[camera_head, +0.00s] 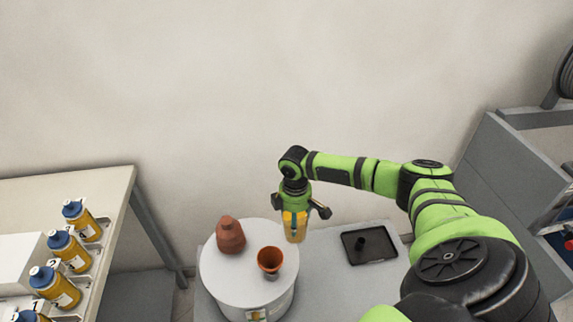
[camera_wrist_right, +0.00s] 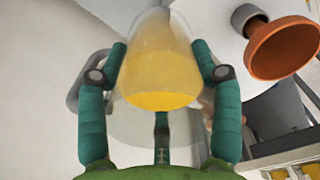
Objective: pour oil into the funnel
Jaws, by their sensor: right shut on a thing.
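My right gripper (camera_head: 294,208) is shut on a clear container of yellow oil (camera_head: 295,228). In the right wrist view the oil container (camera_wrist_right: 160,75) sits between the two teal fingers (camera_wrist_right: 160,85). The orange-brown funnel (camera_head: 270,260) stands on the white round drum (camera_head: 220,285), in front of and to the left of the held container. The funnel also shows at the upper right of the right wrist view (camera_wrist_right: 283,48), apart from the container. My left gripper is in neither view.
A black tray (camera_head: 369,245) with a small dark part lies on the grey table at right. Several yellow bottles with blue caps (camera_head: 70,250) stand in a rack on the left table.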

